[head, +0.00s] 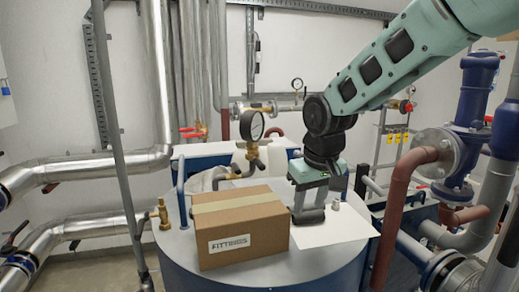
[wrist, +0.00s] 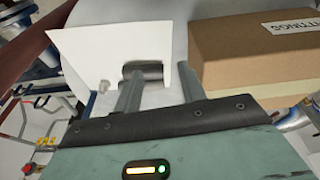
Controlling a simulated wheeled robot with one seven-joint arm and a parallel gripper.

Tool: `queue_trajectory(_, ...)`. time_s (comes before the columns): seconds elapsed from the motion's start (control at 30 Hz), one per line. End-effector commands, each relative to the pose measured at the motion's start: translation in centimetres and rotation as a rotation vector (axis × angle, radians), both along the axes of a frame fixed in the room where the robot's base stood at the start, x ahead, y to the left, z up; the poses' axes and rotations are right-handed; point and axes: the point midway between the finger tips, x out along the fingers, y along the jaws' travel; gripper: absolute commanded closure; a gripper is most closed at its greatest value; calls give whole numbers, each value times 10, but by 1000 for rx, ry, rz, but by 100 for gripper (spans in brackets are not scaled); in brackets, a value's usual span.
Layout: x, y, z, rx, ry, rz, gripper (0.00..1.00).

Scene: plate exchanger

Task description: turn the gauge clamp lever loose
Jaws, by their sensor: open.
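A round pressure gauge (head: 252,126) with a white face stands on a brass fitting (head: 251,150) behind the cardboard box in the head view. I cannot make out a clamp lever on it for certain, and the gauge does not show in the wrist view. My gripper (head: 309,213) points down over the blue tank's top, right of the box and in front of the gauge. In the wrist view my gripper (wrist: 160,88) has its two fingers apart, with nothing held between them. A dark grey cylinder (wrist: 143,73) lies on a white sheet by the left fingertip.
The cardboard box (head: 240,235) stands close left of my gripper. The white sheet (head: 335,228) lies on the tank top, with a small metal part (head: 336,205) on it. Red-brown pipes (head: 392,215) and a blue valve (head: 470,125) crowd the right. A second gauge (head: 297,84) is on the wall pipe.

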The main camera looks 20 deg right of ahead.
Motion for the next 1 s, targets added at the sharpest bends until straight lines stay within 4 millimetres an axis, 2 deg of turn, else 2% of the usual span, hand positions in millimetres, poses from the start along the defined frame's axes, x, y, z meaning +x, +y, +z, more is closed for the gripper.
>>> queue_trajectory(0.23,59,23,53,-39,-38,-6,59)
queue_trajectory(0.4,105,49,114,-92,-84,-29,59)
queue_trajectory(0.5,121,66,146,-120,-112,-46,59)
queue_trajectory(0.6,130,79,171,-138,-134,-62,59)
queue_trajectory(0.7,133,86,185,-151,-148,-74,59)
queue_trajectory(0.8,135,89,190,-155,-155,-80,59)
queue_trajectory(1.0,143,85,172,-157,-150,-81,59)
